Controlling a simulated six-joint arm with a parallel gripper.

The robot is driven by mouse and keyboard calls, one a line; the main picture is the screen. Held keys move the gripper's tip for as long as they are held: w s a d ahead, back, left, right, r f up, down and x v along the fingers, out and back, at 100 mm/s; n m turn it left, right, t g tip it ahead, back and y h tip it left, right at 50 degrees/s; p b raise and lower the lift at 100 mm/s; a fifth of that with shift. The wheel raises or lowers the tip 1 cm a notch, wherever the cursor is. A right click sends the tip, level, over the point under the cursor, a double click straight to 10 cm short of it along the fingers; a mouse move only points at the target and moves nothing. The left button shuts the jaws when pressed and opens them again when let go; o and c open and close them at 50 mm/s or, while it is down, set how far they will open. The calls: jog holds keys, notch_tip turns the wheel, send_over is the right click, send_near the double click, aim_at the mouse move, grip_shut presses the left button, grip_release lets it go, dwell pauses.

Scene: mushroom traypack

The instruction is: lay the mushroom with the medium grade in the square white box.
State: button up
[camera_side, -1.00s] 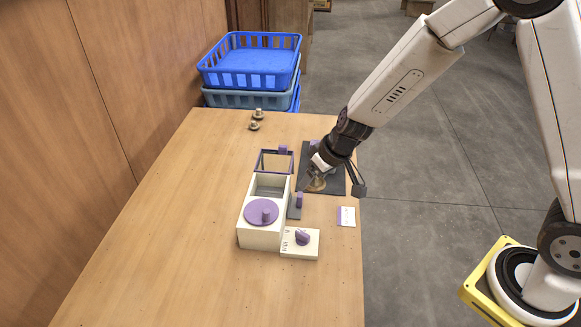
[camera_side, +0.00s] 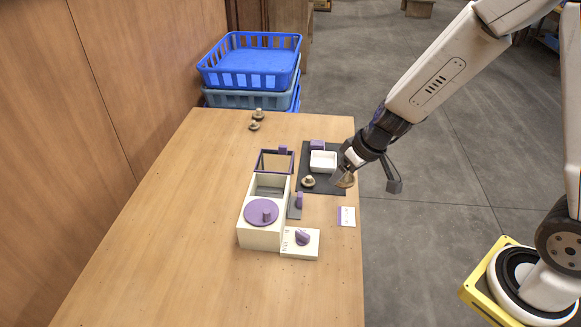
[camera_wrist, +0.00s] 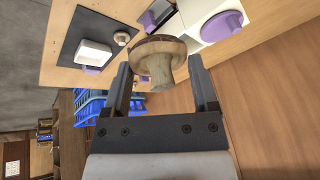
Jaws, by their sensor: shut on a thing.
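My gripper (camera_side: 344,173) is shut on a brown-capped mushroom (camera_side: 346,181), held at the right edge of the dark mat (camera_side: 311,150) in the side view. In the wrist view the held mushroom (camera_wrist: 158,50) has a wide cap and pale stem between the fingers. The square white box (camera_side: 323,168) stands on the mat, left of and beyond the gripper; it looks empty. It also shows in the wrist view (camera_wrist: 95,50). A smaller mushroom (camera_side: 308,182) sits on the mat in front of the box. No grade is readable on either mushroom.
A cream box with a purple knobbed lid (camera_side: 247,226) and an open-framed purple holder (camera_side: 262,172) stand left of the mat. A dial block (camera_side: 290,252) and a card (camera_side: 346,216) are nearer. Two mushrooms (camera_side: 258,114) lie at the back. The table's left side is clear.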

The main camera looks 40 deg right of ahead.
jog(key=s+a+f+n+g, duration=0.1)
jog(key=s+a, duration=0.4)
jog(key=a, duration=0.5)
jog(key=s+a+f+n+g+y, duration=0.1)
jog(key=s+a+n, duration=0.4)
jog(key=a, duration=0.6)
jog(key=s+a+f+n+g+y, duration=0.1)
jog(key=s+a+f+n, duration=0.2)
jog(key=a, duration=0.7)
jog(key=shift+s+a+f, duration=0.2)
jog(key=shift+s+f, duration=0.1)
jog(key=shift+s, duration=0.95)
jog(key=shift+w, duration=0.1)
jog(key=shift+w+a+f, duration=4.6)
jog(key=shift+w+f, duration=0.1)
jog(key=shift+w, duration=0.1)
